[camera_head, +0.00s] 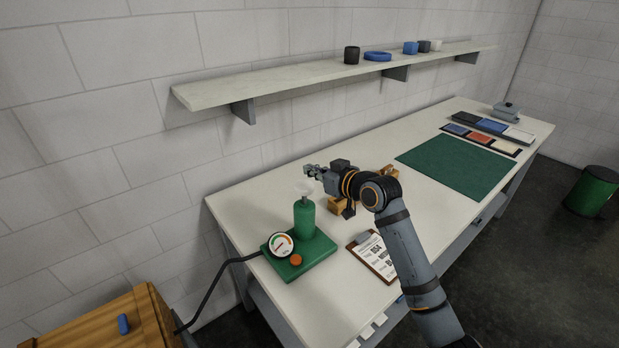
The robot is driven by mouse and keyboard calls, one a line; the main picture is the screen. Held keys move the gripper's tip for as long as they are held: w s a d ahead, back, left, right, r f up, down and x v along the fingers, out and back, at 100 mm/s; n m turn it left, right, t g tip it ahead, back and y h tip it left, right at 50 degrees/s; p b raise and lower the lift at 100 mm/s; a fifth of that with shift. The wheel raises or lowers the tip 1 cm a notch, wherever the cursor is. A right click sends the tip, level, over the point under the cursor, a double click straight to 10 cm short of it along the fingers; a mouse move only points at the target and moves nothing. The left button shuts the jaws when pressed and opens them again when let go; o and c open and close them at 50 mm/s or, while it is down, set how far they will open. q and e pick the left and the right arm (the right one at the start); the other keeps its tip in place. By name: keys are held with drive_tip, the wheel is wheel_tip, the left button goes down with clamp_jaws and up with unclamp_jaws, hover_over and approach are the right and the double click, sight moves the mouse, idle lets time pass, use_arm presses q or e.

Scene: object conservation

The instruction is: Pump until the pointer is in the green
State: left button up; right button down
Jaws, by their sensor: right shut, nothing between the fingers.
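A green hand pump (304,218) stands upright on a green base plate (310,256) at the near left end of the white table. Its pale round plunger top (304,190) shows above the body. A round gauge (281,245) with a white face and coloured arc sits on the plate's left side; its pointer is too small to read surely. An orange knob (295,260) is beside the gauge. My right gripper (309,171) is shut and empty, close by the plunger top and slightly above it; I cannot tell whether they touch. My left gripper is not in view.
A clipboard (374,262) lies right of the pump, below my right arm. A green mat (458,166) lies farther along the table (250,205). A wall shelf (290,82) holds several cups. A black hose (215,285) runs from the plate to a wooden crate (95,325).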

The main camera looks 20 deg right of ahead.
sight(309, 188)
drive_tip(key=shift+x, duration=0.9)
wheel_tip(309, 188, down, 3)
drive_tip(key=shift+s+r+p, duration=0.15)
drive_tip(key=shift+p, duration=0.45)
drive_tip(key=shift+s+d+f, duration=0.1)
drive_tip(key=shift+s+f, duration=0.05)
drive_tip(key=shift+f, duration=0.45)
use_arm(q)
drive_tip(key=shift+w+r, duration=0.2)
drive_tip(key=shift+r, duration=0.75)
use_arm(e)
wheel_tip(309, 188, down, 5)
drive_tip(key=b, duration=0.4)
drive_tip(key=shift+f, duration=0.2)
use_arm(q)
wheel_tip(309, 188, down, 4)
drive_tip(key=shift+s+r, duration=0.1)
use_arm(e)
drive_tip(key=shift+r, duration=0.15)
